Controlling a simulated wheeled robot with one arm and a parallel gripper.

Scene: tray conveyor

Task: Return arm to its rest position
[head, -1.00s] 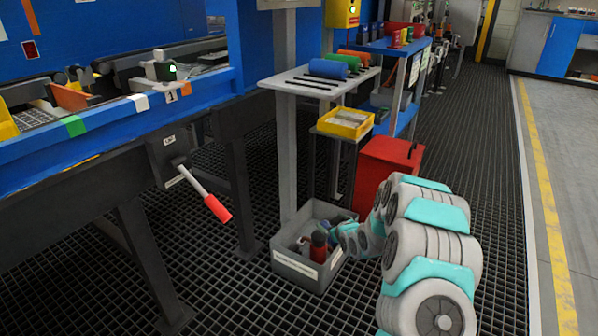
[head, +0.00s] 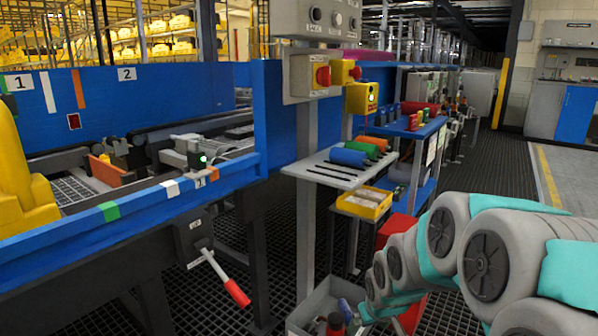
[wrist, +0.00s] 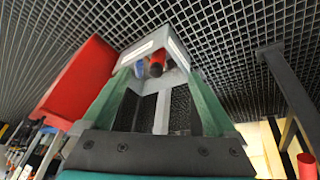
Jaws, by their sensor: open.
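My arm (head: 500,245) comes in from the right in the head view and bends down toward a grey bin (head: 298,322) on the floor. In the wrist view my gripper (wrist: 158,80) has two green fingers spread apart, with nothing held between them. Beyond the fingertips the grey bin (wrist: 138,50) shows, with a red and dark item (wrist: 157,62) in it. In the head view a red item (head: 335,324) and a blue item (head: 345,309) show at the bin. The bottom of the bin is cut off by the picture edge.
A red box (head: 393,229) stands behind the bin, partly hidden by my arm; it also shows in the wrist view (wrist: 85,80). A shelf with coloured rolls (head: 348,157), a yellow tray (head: 364,202) and a red-handled lever (head: 237,292) are near. Open floor (head: 575,175) lies at right.

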